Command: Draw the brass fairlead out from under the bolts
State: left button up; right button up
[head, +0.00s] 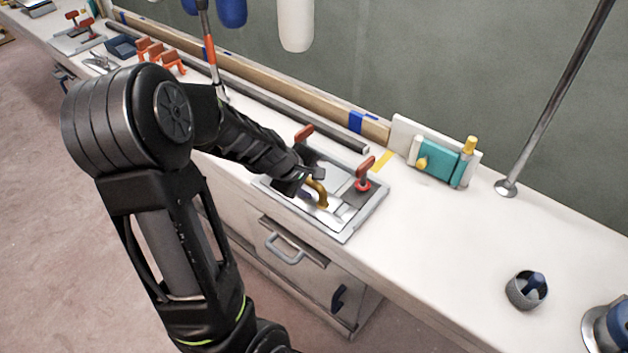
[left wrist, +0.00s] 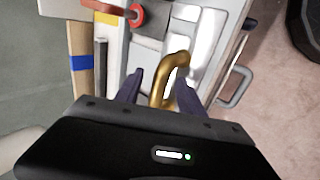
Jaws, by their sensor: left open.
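The brass fairlead (head: 320,194) is a curved golden piece on a grey metal plate (head: 346,230) set on the white bench. In the left wrist view the fairlead (left wrist: 172,75) rises between my two dark fingers. My left gripper (left wrist: 160,92) is open, with one finger on each side of it; I cannot tell if either touches. In the head view my left gripper (head: 304,186) reaches down over the plate and hides part of the fairlead. Two red-handled bolts (head: 364,172) (head: 303,134) stand at the plate's far side. My right gripper is not in view.
A teal block with yellow knobs (head: 436,160) stands behind the plate to the right. A slanting metal pole (head: 545,110) meets the bench. A grey ring-shaped holder (head: 527,290) stands at right. A drawer handle (head: 284,250) is below the plate. Bench right of the plate is mostly clear.

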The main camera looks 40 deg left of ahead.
pick_arm(q)
jog(key=p+v, duration=0.2)
jog(key=v, duration=0.4)
jog(key=shift+p, duration=0.35)
